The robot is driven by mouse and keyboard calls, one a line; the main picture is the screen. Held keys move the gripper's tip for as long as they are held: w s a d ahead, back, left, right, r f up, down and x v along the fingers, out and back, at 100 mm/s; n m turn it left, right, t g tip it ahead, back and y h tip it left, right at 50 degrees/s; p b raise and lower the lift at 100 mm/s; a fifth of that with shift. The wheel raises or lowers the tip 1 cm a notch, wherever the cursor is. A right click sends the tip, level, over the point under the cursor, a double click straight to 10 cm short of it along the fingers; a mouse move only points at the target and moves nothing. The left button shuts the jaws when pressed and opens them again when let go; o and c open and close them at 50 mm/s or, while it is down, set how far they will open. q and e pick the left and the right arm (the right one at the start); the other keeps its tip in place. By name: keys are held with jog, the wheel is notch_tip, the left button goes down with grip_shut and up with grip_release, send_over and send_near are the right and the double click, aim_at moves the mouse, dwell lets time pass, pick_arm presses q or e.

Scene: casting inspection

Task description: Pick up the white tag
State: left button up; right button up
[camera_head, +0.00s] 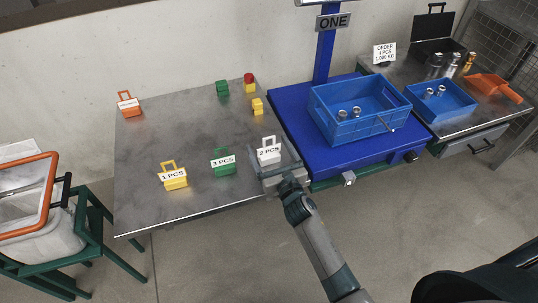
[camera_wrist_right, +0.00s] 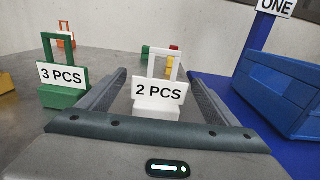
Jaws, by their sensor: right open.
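The white tag (camera_head: 268,153) stands upright on the grey metal table near its front right edge. It has a loop handle on top and a label reading "2 PCS". My right gripper (camera_head: 276,168) is at the table's front edge, close to the tag. In the right wrist view the white tag (camera_wrist_right: 158,97) stands between the two spread fingers of my right gripper (camera_wrist_right: 158,90), with a visible gap on each side. The fingers are open and hold nothing. My left gripper is not in view.
The green "3 PCS" tag (camera_head: 222,163) stands just left of the white tag, the yellow "1 PCS" tag (camera_head: 173,177) further left. An orange tag (camera_head: 128,105) and small coloured blocks (camera_head: 249,84) stand further back. A blue platform (camera_head: 290,118) with a blue crate (camera_head: 325,104) adjoins on the right.

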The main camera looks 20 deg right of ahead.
aim_at(269, 138)
jog(key=c, duration=1.2)
jog(key=shift+c, duration=0.2)
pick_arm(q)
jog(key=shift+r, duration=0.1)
pick_arm(e)
jog(key=shift+r, duration=0.55)
notch_tip(269, 138, up, 4)
jog(key=shift+f+p, duration=0.25)
jog(key=shift+p, duration=0.45)
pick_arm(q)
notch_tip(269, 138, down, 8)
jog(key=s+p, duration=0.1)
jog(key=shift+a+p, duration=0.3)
pick_arm(e)
jog(key=s+d+r, duration=0.6)
jog(key=s+d, duration=0.2)
jog(key=shift+s+r, duration=0.2)
jog(key=shift+s, duration=0.1)
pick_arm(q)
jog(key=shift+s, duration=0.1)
